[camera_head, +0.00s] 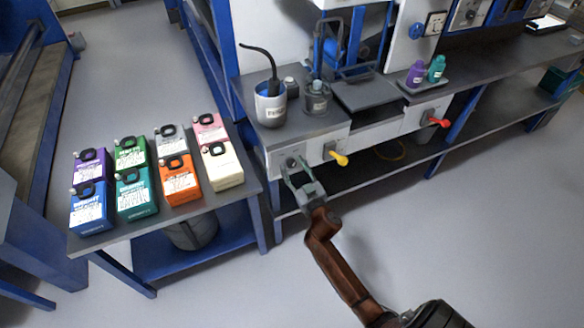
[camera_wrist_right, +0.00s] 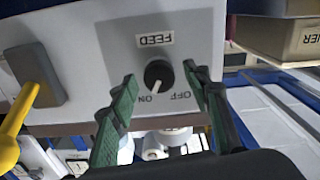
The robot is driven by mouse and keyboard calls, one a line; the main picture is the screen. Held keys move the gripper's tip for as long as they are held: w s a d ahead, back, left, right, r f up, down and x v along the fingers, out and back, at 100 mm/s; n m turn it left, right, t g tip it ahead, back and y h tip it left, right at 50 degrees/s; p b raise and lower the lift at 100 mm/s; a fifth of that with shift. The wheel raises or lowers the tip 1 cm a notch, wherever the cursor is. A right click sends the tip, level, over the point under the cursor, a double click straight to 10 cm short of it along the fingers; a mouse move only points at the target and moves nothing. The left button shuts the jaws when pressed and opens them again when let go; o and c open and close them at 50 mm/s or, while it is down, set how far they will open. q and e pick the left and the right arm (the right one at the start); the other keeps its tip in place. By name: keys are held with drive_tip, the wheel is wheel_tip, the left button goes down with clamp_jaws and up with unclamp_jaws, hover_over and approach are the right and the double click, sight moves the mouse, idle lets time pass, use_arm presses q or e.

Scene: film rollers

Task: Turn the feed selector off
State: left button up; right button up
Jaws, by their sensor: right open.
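The feed selector is a round black knob (camera_wrist_right: 158,74) on a grey plate marked FEED, ON and OFF (camera_wrist_right: 184,95). The wrist view shows these labels upside down. The knob's white pointer line is turned toward ON. In the head view the selector (camera_head: 292,161) is on the front of the bench, left of the yellow lever. My right gripper (camera_head: 296,172) is at the selector and open, its green fingers on either side of the knob in the wrist view (camera_wrist_right: 159,72). I cannot tell whether the fingers touch it. My left gripper is not in view.
A yellow lever (camera_head: 336,155) sticks out right beside the selector, and a red lever (camera_head: 437,122) farther right. A side table (camera_head: 246,190) with several coloured cartons stands at left. The floor in front is clear.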

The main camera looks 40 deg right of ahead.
drive_tip(key=shift+a, duration=0.1)
drive_tip(key=c, duration=1.2)
drive_tip(key=shift+o, duration=0.2)
